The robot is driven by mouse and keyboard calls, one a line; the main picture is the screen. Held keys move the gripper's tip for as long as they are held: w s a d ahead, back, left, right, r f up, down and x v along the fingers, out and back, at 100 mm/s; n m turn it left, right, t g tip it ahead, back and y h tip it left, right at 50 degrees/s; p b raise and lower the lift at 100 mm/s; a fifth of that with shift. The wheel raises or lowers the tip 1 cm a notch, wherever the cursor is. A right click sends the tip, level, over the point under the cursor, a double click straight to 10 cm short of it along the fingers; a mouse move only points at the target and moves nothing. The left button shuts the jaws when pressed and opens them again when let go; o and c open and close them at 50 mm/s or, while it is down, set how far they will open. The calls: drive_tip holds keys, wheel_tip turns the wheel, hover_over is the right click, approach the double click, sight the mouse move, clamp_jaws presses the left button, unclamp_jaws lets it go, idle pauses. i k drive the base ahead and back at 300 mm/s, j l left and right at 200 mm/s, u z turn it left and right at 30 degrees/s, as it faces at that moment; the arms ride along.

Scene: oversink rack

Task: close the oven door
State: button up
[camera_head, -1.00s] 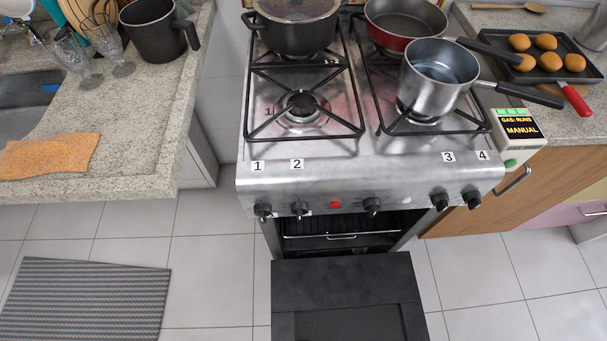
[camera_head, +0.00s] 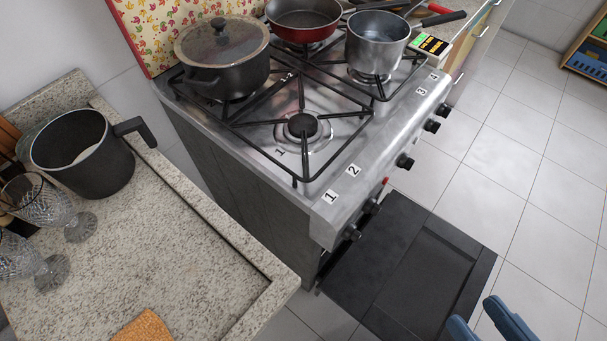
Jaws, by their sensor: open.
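The oven door (camera_head: 408,265) is a dark panel, folded down open in front of the steel stove (camera_head: 336,178). I see it from above and from the stove's left side. The oven's inside is hidden under the stove's front panel. My gripper (camera_head: 474,311) shows at the bottom right edge as two blue fingers with a gap between them. It is open and empty. In the picture it is by the door's outer lower right edge. I cannot tell its height above the door, and the rest of it is cut off.
A stone counter (camera_head: 215,282) with a dark pot (camera_head: 84,155) and glasses fills the left. A lidded pot (camera_head: 222,58), a red pan (camera_head: 303,18) and a steel saucepan (camera_head: 377,45) stand on the stove. The tiled floor (camera_head: 535,170) on the right is clear.

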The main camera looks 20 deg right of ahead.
sight(408, 271)
drive_tip(key=k+l+u, duration=0.25)
drive_tip(key=k+l, duration=0.25)
drive_tip(key=l, duration=0.25)
drive_tip(key=k+l+u, duration=0.25)
drive_tip(key=k+l, duration=0.3)
drive_tip(key=l, duration=0.15)
